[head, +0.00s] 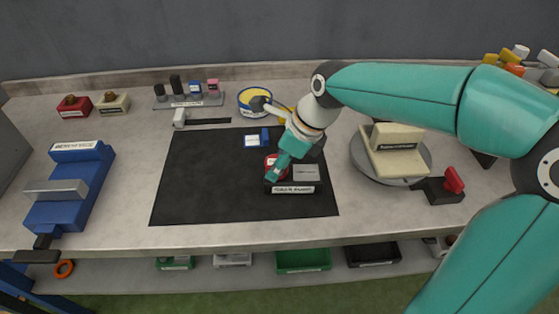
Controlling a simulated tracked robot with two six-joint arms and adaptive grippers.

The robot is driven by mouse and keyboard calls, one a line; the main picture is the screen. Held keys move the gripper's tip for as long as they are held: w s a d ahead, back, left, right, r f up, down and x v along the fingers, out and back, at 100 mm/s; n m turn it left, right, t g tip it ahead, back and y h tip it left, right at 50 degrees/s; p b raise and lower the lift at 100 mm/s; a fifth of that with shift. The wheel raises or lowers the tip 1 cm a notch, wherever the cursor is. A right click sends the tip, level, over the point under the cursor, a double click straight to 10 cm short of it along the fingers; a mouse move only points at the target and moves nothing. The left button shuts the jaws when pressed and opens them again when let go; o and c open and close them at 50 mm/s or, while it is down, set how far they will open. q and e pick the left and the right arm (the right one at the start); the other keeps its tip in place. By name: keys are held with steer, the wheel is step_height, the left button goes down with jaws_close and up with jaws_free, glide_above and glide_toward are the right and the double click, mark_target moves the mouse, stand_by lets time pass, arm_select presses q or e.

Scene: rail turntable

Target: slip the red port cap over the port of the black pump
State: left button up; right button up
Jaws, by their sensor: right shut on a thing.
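The black pump (306,187) lies on the dark mat, with a grey plate on top and a white label on its front edge. My right gripper (275,174) reaches down over the pump's left end, its fingers shut. A red piece with a pale face (270,160), which looks like the red port cap, shows right at the fingers and is partly hidden by them. The pump's port is hidden behind the gripper. I cannot tell whether the cap touches the port. My left gripper is not in view.
A blue piece with a white label (252,141) lies on the mat (200,190) behind the pump. A round turntable (425,170) carries a cream block at right. A blue vise (72,190) stands at left. A small rack (190,101) stands at the back. The mat's left part is clear.

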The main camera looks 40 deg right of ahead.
steer(key=shift+f, duration=0.3)
steer(key=o, duration=0.9)
steer(key=shift+r, duration=0.1)
